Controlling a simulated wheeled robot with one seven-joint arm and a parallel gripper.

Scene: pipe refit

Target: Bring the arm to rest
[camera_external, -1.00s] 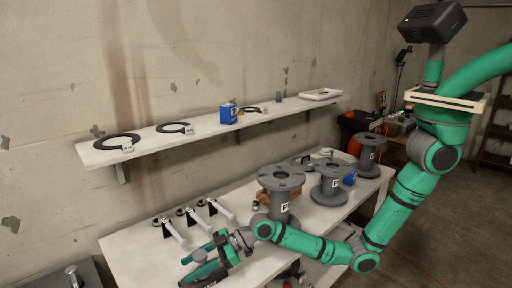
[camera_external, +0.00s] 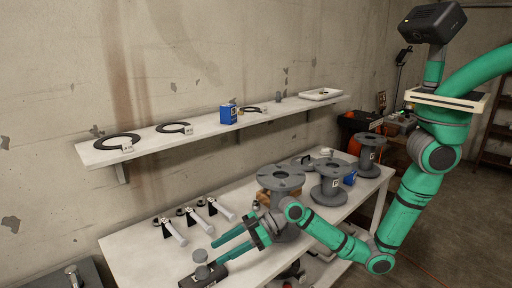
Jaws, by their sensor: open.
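My gripper (camera_external: 218,250) is over the front part of the workbench (camera_external: 135,246), with its two green fingers pointing left and spread apart. Nothing shows between the fingers. A dark grey fitting with a round knob (camera_external: 201,256) stands on the bench just in front of the fingertips. The lower finger looks close to it; I cannot tell whether they touch. My arm is bent low, with its elbow at the bench's front edge.
Several flanged grey pipe spools (camera_external: 331,182) stand on the bench behind and right of my gripper. Several white-handled tools (camera_external: 173,232) lie to its left. A wall shelf (camera_external: 200,134) holds black ring gaskets (camera_external: 118,141) and a blue box (camera_external: 228,114).

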